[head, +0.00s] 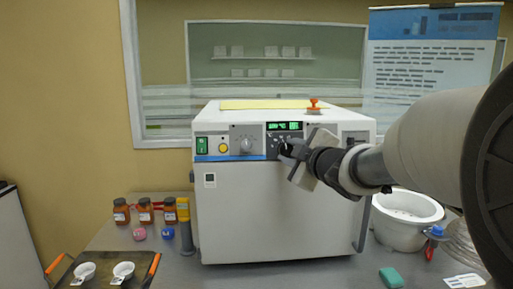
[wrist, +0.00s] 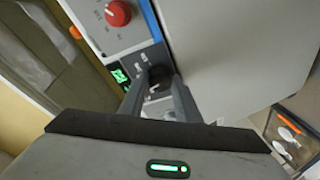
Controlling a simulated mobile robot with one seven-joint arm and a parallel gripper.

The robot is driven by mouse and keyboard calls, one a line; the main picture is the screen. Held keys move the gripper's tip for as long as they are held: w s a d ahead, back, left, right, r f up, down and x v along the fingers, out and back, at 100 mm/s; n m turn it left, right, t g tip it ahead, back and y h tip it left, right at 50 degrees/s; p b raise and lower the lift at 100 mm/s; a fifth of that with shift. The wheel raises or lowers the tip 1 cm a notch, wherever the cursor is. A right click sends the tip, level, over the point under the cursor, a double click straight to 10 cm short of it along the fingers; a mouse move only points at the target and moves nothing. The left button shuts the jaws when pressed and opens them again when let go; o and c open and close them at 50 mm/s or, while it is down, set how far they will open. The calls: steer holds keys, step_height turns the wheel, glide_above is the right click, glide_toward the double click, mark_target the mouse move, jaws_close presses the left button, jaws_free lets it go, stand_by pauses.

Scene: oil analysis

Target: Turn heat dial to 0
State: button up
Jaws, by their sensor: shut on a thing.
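A white boxy machine (head: 280,220) stands on the bench. Its front panel has a lit green display (head: 284,126), which also shows in the wrist view (wrist: 120,75). A dark dial (wrist: 158,76) sits beside the display in the wrist view. My gripper (head: 287,150) is at the panel just below the display. In the wrist view my gripper (wrist: 160,88) has its fingers on both sides of the dark dial and is shut on it. The fingers hide much of the dial, and its pointer and label cannot be read.
A grey dial (head: 245,145) is left of the display. The wrist view shows a red knob (wrist: 118,13) on the panel. A white bowl (head: 405,218) stands right of the machine. Brown bottles (head: 145,212) and a tray with small white cups (head: 123,270) are at left.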

steer(key=n+p, duration=0.1)
steer(key=n, duration=0.1)
steer(key=n+g, duration=0.1)
steer(key=n, duration=0.1)
steer(key=n+p, duration=0.1)
steer(key=n, duration=0.1)
steer(key=shift+r+p, duration=0.3)
steer(key=n+g+h+p, duration=0.1)
steer(key=n+p, duration=0.1)
steer(key=n, duration=0.4)
steer(key=shift+w+a, duration=0.1)
stand_by(0.3)
steer(key=o, duration=1)
steer(key=shift+o, duration=0.2)
steer(key=p+v, duration=0.7)
steer(key=v, duration=1)
steer(key=shift+r, duration=0.35)
